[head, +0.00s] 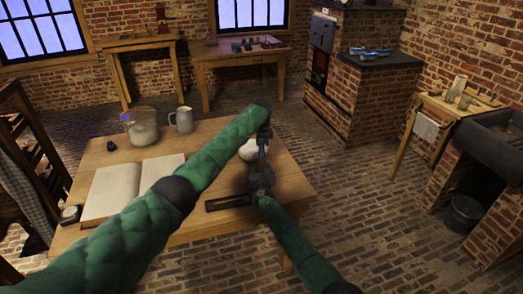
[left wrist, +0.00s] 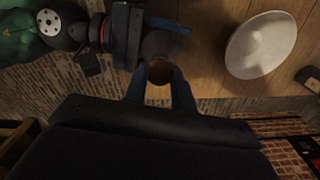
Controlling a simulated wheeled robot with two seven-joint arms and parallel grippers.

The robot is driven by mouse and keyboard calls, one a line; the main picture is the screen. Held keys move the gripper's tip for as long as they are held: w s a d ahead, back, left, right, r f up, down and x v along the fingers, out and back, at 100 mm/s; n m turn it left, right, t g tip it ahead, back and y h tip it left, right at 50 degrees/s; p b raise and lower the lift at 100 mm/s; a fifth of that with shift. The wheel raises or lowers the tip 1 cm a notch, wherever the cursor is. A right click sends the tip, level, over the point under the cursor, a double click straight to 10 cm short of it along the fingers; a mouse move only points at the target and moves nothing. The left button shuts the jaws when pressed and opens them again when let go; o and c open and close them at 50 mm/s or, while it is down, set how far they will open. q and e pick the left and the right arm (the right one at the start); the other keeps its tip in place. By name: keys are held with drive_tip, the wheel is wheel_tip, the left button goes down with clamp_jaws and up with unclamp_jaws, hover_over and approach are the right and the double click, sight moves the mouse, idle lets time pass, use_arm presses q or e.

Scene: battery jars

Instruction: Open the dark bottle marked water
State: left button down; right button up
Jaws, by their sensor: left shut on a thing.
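My left gripper, seen in the left wrist view (left wrist: 160,75), is shut on a small round brown thing (left wrist: 160,71) that looks like a stopper. A dark rounded shape (left wrist: 160,44) lies right beyond it, perhaps the bottle; no marking is readable and I cannot tell whether the two touch. In the head view my left gripper (head: 264,135) and my right gripper (head: 262,182) meet over the table's right part and hide the bottle there.
The wooden table (head: 215,225) bears a white bowl (head: 248,151), also in the left wrist view (left wrist: 261,45), a dark tray (head: 228,202), an open book (head: 112,188), a glass jar (head: 142,130) and a grey jug (head: 182,120).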

use_arm(q)
drive_tip(key=shift+r, duration=0.25)
idle(0.7)
drive_tip(key=shift+r, duration=0.7)
drive_tip(key=shift+r, duration=0.2)
drive_tip(key=shift+r, duration=1.95)
use_arm(e)
drive_tip(key=o, duration=1.5)
drive_tip(key=shift+c, duration=0.2)
